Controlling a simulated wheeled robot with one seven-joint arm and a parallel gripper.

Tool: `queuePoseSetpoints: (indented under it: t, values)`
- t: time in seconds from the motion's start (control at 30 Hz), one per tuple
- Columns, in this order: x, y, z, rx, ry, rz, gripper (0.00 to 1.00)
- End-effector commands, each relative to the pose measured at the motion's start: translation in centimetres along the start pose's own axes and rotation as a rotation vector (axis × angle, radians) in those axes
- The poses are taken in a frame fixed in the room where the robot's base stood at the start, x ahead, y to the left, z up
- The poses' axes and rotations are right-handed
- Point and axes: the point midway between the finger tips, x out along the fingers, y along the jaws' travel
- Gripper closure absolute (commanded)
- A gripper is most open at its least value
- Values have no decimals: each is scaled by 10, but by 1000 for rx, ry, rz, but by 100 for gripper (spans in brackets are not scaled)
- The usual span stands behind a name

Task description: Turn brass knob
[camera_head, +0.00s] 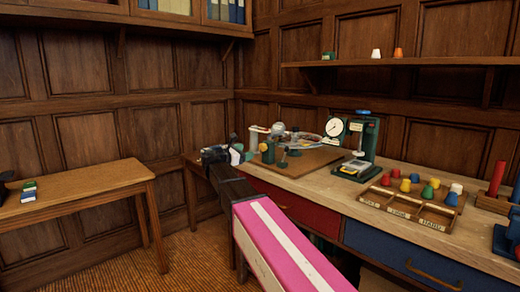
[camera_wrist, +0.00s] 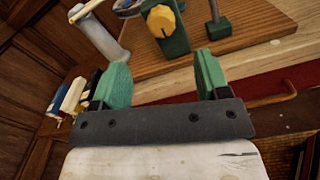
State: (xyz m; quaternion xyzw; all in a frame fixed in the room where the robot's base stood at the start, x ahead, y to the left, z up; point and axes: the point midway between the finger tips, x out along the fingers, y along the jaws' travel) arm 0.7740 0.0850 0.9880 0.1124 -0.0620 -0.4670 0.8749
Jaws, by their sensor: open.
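The brass knob (camera_wrist: 165,20) is a fluted yellow-gold dial on the face of a green block (camera_wrist: 172,45), at the top middle of the wrist view. The block stands on a brown wooden board (camera_wrist: 250,28). My gripper (camera_wrist: 162,72) is open and empty, its two green fingers spread wide. The knob lies beyond the fingertips, roughly between them in the picture and apart from them. In the head view the knob (camera_head: 263,147) is small beside my dark arm, and the finger details there are too small to tell.
A grey post (camera_wrist: 98,35) stands left of the knob, and a green lever stand (camera_wrist: 215,22) stands right. On the bench, a dial gauge press (camera_head: 357,148) and a wooden tray (camera_head: 390,205) with coloured pegs lie to the right. A red drawer (camera_head: 300,207) is below.

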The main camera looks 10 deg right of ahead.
Motion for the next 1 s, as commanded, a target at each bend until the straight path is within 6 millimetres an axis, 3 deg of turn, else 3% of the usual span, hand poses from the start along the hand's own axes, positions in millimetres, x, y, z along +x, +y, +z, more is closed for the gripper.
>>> queuePoseSetpoints:
  t: [0.5,0.7,1.0]
  values:
    - [84,0,-2,2,2,-2,31]
    - [100,-1,-2,3,3,-3,31]
    - [102,-1,-2,3,3,-1,31]
